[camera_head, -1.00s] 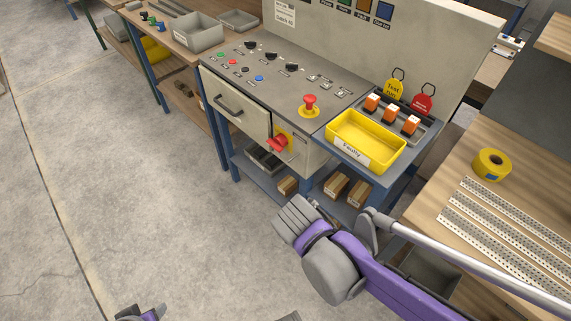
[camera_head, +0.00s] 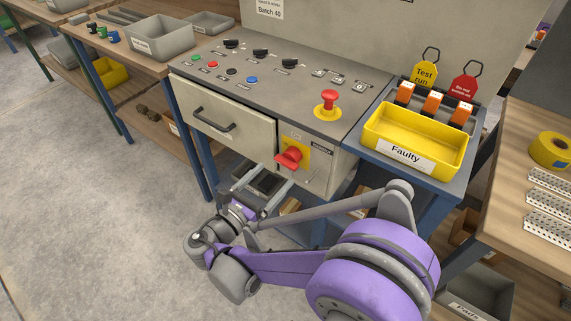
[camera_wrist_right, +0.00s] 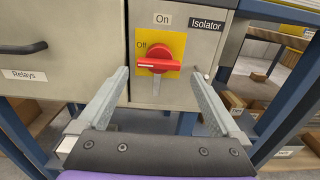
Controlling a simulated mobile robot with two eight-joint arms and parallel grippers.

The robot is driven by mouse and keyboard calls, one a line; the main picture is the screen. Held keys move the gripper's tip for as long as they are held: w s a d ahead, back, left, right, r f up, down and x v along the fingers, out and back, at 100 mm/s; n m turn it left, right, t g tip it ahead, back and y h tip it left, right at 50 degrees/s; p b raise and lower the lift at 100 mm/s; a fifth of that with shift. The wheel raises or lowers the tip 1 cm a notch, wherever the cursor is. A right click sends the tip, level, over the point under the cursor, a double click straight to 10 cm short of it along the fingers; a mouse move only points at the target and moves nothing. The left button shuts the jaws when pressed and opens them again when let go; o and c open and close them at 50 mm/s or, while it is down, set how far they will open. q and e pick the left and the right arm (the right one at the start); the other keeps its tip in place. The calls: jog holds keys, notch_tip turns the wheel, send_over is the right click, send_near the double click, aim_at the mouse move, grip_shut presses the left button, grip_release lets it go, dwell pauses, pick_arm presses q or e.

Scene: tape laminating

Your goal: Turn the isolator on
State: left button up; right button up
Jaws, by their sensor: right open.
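The isolator is a red rotary handle (camera_head: 292,158) on a yellow plate at the right of the cabinet front. In the right wrist view the red handle (camera_wrist_right: 156,62) lies about horizontal, with "Off" at its upper left and "On" above the plate. A grey tab hangs below its middle. My right gripper (camera_head: 274,176) is open and empty just in front of the cabinet. In the right wrist view its fingers (camera_wrist_right: 160,74) stand left and right of the handle, with visible gaps to its ends. My left gripper is not in view.
A drawer labelled "Relays" (camera_wrist_right: 37,75) is left of the isolator. Above are the control panel's knobs and a red emergency button (camera_head: 328,102). A yellow "Faulty" bin (camera_head: 415,137) stands right. Blue legs and a lower shelf with boxes are below. Floor at left is clear.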

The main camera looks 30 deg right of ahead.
aim_at(284, 165)
jog(key=b+x, duration=0.1)
jog(key=x, duration=0.6)
jog(key=shift+a, duration=0.1)
grip_shut()
dwell(0.3)
